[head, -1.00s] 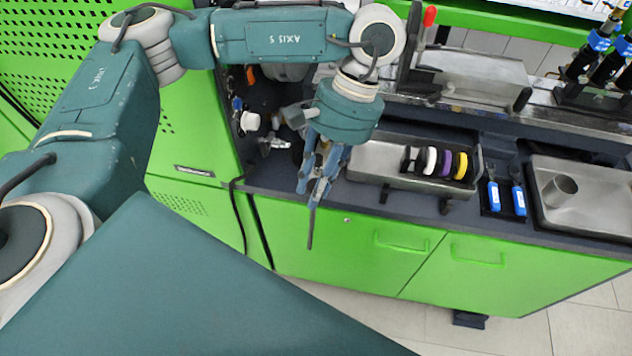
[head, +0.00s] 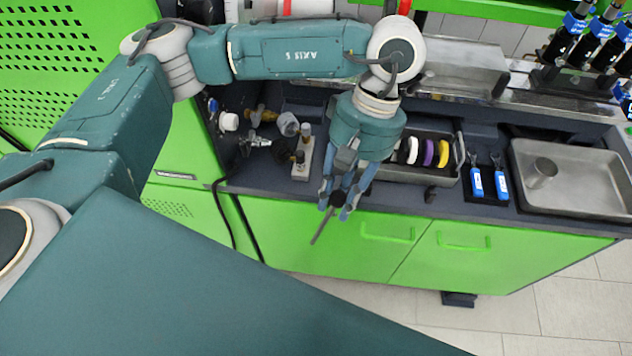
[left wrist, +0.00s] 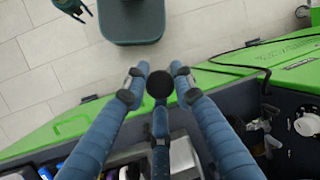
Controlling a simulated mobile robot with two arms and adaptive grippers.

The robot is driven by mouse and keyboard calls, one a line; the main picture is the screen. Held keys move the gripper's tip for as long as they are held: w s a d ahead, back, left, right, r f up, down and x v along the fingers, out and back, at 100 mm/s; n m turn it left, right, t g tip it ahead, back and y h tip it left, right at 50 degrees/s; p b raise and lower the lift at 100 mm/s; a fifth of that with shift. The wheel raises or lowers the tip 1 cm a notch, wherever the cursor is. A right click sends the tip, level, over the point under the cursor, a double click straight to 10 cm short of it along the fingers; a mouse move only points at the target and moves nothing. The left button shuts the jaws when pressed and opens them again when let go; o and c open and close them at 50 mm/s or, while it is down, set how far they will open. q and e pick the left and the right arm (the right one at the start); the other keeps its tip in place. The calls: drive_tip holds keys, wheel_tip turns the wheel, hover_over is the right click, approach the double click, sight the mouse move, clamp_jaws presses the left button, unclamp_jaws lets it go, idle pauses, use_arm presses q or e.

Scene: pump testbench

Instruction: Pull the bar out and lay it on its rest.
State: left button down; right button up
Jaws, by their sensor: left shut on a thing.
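My left gripper (head: 341,201) is shut on a thin dark bar (head: 322,226), whose free end sticks out below the fingers in front of the green cabinet in the head view. In the left wrist view the left gripper (left wrist: 158,75) has its blue fingers around a round black end of the bar (left wrist: 158,87). A small pale block with upright fittings (head: 303,156) stands on the bench left of the gripper. I cannot tell which thing is the bar's rest. My right gripper (left wrist: 74,8) shows small at the top left of the left wrist view; its jaws are unclear.
Right of the gripper stands a metal tray with coloured discs (head: 400,174), then two blue-handled tools (head: 488,183) and a wide steel tray (head: 525,192). Valves and pipe fittings (head: 255,140) lie to the left. Floor in front of the cabinet is clear.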

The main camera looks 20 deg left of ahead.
use_arm(q)
drive_tip(key=w+d+r+n+g+h+p, duration=0.1)
drive_tip(key=w+d+n+g+h, duration=0.1)
drive_tip(key=d+n, duration=0.6)
drive_tip(key=w+d+r+n+g+h+p, duration=0.2)
drive_tip(key=d+n, duration=0.2)
drive_tip(key=n, duration=0.7)
drive_tip(key=w+a+n+t+h+p, duration=0.1)
drive_tip(key=w+n+t+h, duration=0.1)
drive_tip(key=n+h, duration=0.3)
drive_tip(key=w+a+n+t+h, duration=0.1)
drive_tip(key=w+n+h, duration=0.2)
drive_tip(key=n, duration=0.5)
drive_tip(key=w+a+f+n+t+h+p, duration=0.1)
drive_tip(key=w+a+f+n+t, duration=0.2)
drive_tip(key=a+f+n+t, duration=0.3)
drive_tip(key=w+a+f+n+t+h+p, duration=0.15)
drive_tip(key=a+f+n+t, duration=0.25)
drive_tip(key=a+n+t, duration=0.45)
drive_tip(key=shift+m+y, duration=0.25)
drive_tip(key=shift+m, duration=0.2)
drive_tip(key=f+b, duration=0.1)
drive_tip(key=b, duration=0.1)
drive_tip(key=f+b, duration=0.3)
drive_tip(key=f, duration=0.1)
drive_tip(key=shift+w+f+b, duration=0.25)
drive_tip(key=shift+w+b, duration=0.05)
drive_tip(key=shift+b, duration=0.1)
drive_tip(key=shift+f+b, duration=0.6)
drive_tip(key=shift+f, duration=0.4)
